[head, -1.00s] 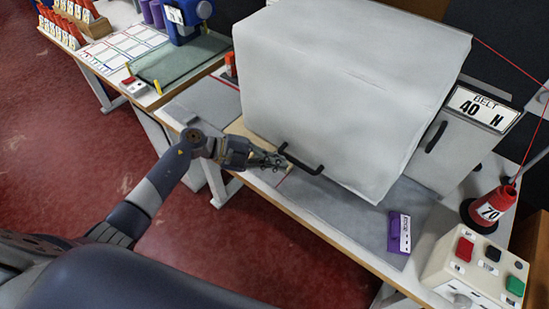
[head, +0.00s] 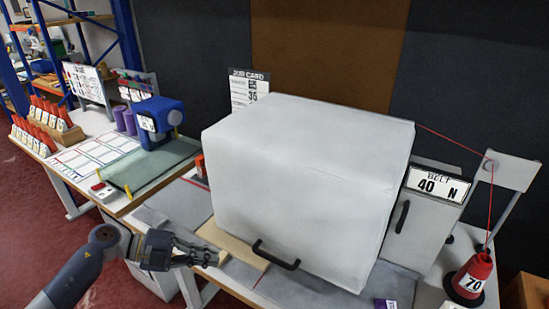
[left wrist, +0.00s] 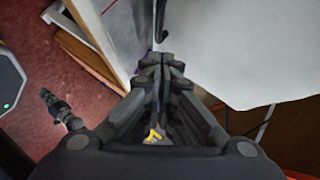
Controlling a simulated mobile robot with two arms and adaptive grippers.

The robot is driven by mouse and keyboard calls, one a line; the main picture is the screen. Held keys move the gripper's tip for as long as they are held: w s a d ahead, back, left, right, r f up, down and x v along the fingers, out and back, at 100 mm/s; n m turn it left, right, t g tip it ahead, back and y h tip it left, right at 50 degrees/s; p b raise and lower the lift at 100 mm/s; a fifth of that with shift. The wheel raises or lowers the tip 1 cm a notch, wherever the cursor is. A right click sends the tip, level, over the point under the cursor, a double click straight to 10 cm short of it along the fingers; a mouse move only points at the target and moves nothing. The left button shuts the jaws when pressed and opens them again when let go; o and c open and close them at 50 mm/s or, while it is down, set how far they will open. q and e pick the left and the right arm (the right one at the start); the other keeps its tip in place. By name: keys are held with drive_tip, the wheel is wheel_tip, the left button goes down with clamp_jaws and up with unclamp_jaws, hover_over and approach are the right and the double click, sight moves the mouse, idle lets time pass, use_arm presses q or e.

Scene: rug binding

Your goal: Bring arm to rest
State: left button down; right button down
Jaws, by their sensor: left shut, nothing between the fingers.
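My left gripper (head: 212,257) is shut and empty in the head view, with its arm coming in from the lower left. Its fingertips are over the front edge of the bench, left of the black bar handle (head: 275,257) on the big white box-shaped cover (head: 300,190). A gap shows between fingertips and handle. In the left wrist view the closed fingers (left wrist: 163,62) point at the bench, with the white cover (left wrist: 230,40) to the right. A small dark jointed part at the left there may be my right gripper (left wrist: 55,105); its jaws are too small to read.
A tan board (head: 228,240) lies beneath the cover's front left. A blue machine (head: 158,120) stands back left. Red floor (head: 30,220) is clear at left.

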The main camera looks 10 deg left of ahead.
use_arm(q)
drive_tip(key=w+d+r+n+t+y, duration=0.2)
drive_tip(key=w+d+r+n+t, duration=0.25)
drive_tip(key=r+n+t, duration=0.6)
drive_tip(key=s+a+f+n+g+y, duration=0.1)
drive_tip(key=s+a+f+n+y, duration=0.25)
drive_tip(key=f+n+y, duration=0.3)
drive_tip(key=s+a+f+n+g+y, duration=0.2)
drive_tip(key=s+a+f+n+y, duration=0.1)
drive_tip(key=s+f+n+y, duration=0.3)
drive_tip(key=s+d+f+n+g+h, duration=0.1)
drive_tip(key=s+d+f+g, duration=0.25)
drive_tip(key=s, duration=0.65)
drive_tip(key=s+d+f+n+g+h, duration=0.1)
drive_tip(key=s+d+f+g, duration=0.3)
drive_tip(key=s, duration=0.5)
wheel_tip(320, 180, down, 29)
drive_tip(key=s+g, duration=0.3)
drive_tip(key=s+a+f, duration=0.1)
drive_tip(key=s+f, duration=0.6)
drive_tip(key=s, duration=0.1)
drive_tip(key=s+a+f, duration=0.2)
drive_tip(key=s+f, duration=0.5)
drive_tip(key=shift+s+a+f+g, duration=0.2)
drive_tip(key=shift+s+a+g, duration=0.1)
drive_tip(key=shift+s+g, duration=0.1)
